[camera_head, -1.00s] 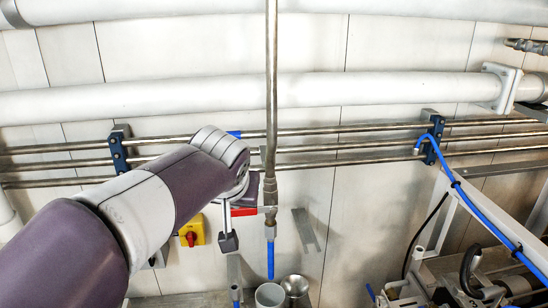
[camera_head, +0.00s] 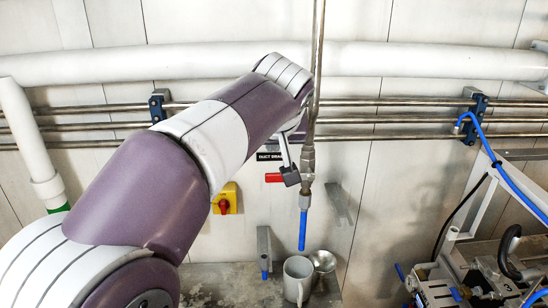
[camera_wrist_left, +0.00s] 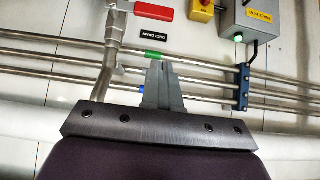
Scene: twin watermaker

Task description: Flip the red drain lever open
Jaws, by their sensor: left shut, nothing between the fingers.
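The red drain lever (camera_head: 274,178) sticks out to the left from the valve (camera_head: 307,160) on the vertical steel pipe. It lies about level. My left gripper (camera_head: 291,176) is shut and empty, close to the valve, and overlaps the lever's inner end in the head view. In the wrist view its fingers (camera_wrist_left: 158,72) are together, with a gap in the picture between them and the lever. I cannot tell whether they touch. My right gripper is out of view.
A yellow box with a red knob (camera_head: 224,200) is on the wall left of the lever. Horizontal steel pipes (camera_head: 360,120) run behind.

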